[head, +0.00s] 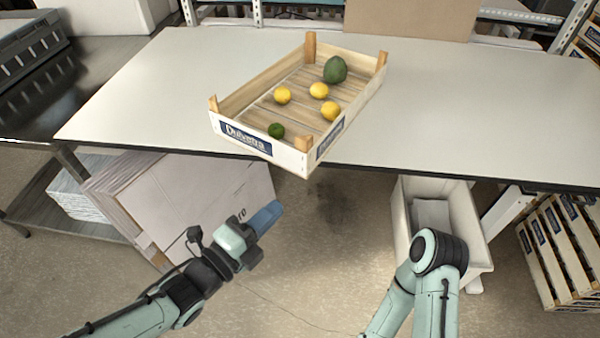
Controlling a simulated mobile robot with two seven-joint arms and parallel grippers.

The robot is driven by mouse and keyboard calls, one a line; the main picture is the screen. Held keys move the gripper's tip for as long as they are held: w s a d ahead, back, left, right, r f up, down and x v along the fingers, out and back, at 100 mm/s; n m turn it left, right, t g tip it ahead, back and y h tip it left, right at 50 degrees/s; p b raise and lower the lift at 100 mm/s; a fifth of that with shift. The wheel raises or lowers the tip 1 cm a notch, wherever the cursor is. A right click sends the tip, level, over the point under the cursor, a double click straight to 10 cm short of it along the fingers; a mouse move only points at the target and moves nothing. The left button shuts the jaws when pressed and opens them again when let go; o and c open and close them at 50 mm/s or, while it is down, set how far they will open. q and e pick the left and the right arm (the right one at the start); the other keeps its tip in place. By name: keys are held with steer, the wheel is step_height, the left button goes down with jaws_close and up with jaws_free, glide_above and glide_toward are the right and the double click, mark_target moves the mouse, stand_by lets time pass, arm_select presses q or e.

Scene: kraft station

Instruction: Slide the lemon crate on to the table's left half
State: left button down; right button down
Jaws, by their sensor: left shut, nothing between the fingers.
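The lemon crate (245,142) is a shallow wooden box with corner posts and a blue label. It sits turned at an angle near the middle of the white table (460,110), and its near corner juts past the front edge. Inside are three lemons (283,95), a dark green avocado-like fruit (335,70) and a small green lime (276,130). My left gripper (268,217) is shut and empty, in front of and below the table edge, apart from the crate. My right arm shows at lower right, but its gripper is not clearly visible.
The table's left part (140,95) is clear. A cardboard box (200,195) stands under the table at left, and a white bin (470,225) below at right. A brown board (410,18) stands behind the table. Stacked crates (560,250) stand at far right.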

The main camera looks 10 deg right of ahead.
mark_target(300, 167)
arm_select(q)
steer(key=p+x, duration=0.1)
steer(key=x, duration=0.3)
steer(key=w+a+x, duration=0.1)
steer(key=x, duration=0.3)
steer(key=w+a+p+x, duration=0.1)
steer(key=x, duration=0.3)
steer(key=shift+w+d+p, duration=0.2)
steer(key=shift+w+p, duration=0.15)
